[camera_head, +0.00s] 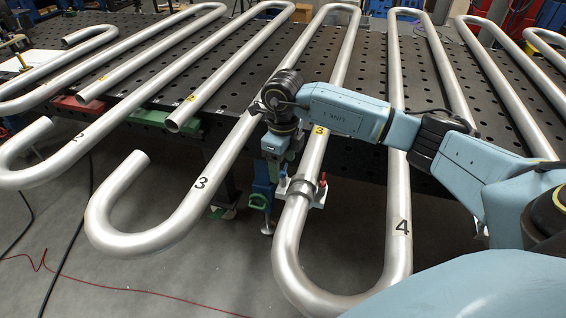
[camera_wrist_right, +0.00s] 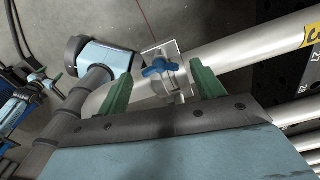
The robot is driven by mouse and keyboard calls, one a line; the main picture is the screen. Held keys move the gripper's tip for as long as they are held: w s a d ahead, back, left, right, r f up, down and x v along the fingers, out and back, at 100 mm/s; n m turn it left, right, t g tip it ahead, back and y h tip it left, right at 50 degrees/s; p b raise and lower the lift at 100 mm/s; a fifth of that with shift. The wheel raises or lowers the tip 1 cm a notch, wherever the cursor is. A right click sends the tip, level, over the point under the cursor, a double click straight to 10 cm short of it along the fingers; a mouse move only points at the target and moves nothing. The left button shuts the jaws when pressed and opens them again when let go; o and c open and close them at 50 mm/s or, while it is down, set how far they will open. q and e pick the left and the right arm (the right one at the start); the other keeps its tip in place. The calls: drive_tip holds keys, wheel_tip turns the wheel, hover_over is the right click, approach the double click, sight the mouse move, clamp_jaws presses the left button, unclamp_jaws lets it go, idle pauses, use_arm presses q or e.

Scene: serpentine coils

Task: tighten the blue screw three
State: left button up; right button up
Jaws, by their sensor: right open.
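The blue screw (camera_wrist_right: 160,68), a small wing-shaped head, sits on a metal clamp plate (camera_wrist_right: 172,90) at the pipe in the right wrist view. My right gripper (camera_wrist_right: 162,72) is open, with one green finger on each side of the screw and visible gaps between. In the head view my right gripper (camera_head: 274,152) hangs down at the left of the pipe with the yellow label 3 (camera_head: 320,131). The metal clamp (camera_head: 301,188) is around that pipe there, with red-topped parts beside it. The blue screw cannot be made out in the head view. My left gripper is out of view.
Several bent silver pipes run over the dark perforated table (camera_head: 240,75) and overhang its front edge. A pipe marked 3 (camera_head: 190,200) curves at the left of my gripper, and one marked 4 (camera_head: 398,215) at the right. Cables lie on the grey floor (camera_head: 200,270).

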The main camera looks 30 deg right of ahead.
drive_tip(key=shift+f, duration=0.3)
drive_tip(key=c, duration=1)
